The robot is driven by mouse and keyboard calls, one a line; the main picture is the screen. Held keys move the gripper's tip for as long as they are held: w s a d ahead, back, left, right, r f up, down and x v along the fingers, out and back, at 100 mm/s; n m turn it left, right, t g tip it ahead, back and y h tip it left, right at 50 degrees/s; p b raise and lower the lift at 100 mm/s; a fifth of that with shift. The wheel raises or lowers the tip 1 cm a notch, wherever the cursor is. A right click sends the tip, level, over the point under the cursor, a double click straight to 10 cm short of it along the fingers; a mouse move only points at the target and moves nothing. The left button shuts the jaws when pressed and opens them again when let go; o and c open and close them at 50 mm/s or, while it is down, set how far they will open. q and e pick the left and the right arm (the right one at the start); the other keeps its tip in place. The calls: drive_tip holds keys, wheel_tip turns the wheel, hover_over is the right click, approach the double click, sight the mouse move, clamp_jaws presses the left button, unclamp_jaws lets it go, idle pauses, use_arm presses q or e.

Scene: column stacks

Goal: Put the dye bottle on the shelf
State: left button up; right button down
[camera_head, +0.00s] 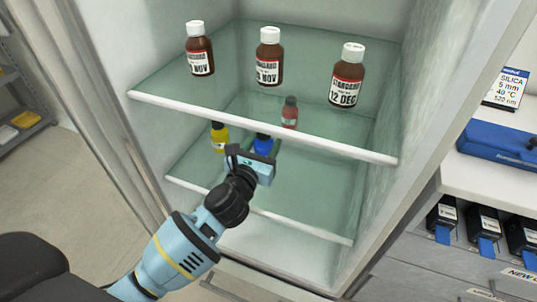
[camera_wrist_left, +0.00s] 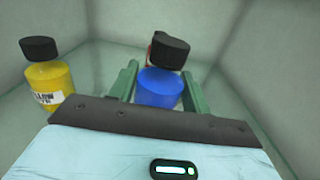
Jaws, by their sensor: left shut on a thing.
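My left gripper (camera_head: 259,152) reaches into the open cabinet, between its upper and lower glass shelves. It is shut on a blue dye bottle (camera_head: 263,144) with a black cap. In the left wrist view the blue bottle (camera_wrist_left: 158,87) is upright between the green fingers (camera_wrist_left: 127,80). The lower glass shelf (camera_head: 310,200) lies below; I cannot tell whether the bottle touches it. A yellow dye bottle (camera_head: 219,138) stands to the left on that shelf, and a red bottle (camera_head: 289,114) stands further back, mostly hidden in the wrist view. My right gripper is not in view.
The upper shelf's white front edge (camera_head: 250,125) passes just above my gripper. Brown bottles (camera_head: 268,58) stand on that upper shelf. Cabinet walls close off both sides. The right part of the lower shelf is clear. A counter with a blue case (camera_head: 500,145) is outside right.

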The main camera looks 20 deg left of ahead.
use_arm(q)
drive_tip(key=shift+w+d, duration=0.15)
drive_tip(key=shift+d, duration=0.3)
wheel_tip(320, 180, down, 4)
drive_tip(key=shift+d+r+b, duration=0.15)
drive_tip(key=shift+b, duration=0.9)
drive_tip(key=shift+w+r, duration=0.1)
drive_tip(key=shift+f, duration=0.2)
drive_tip(key=o, duration=1.1)
drive_tip(key=shift+o, duration=0.3)
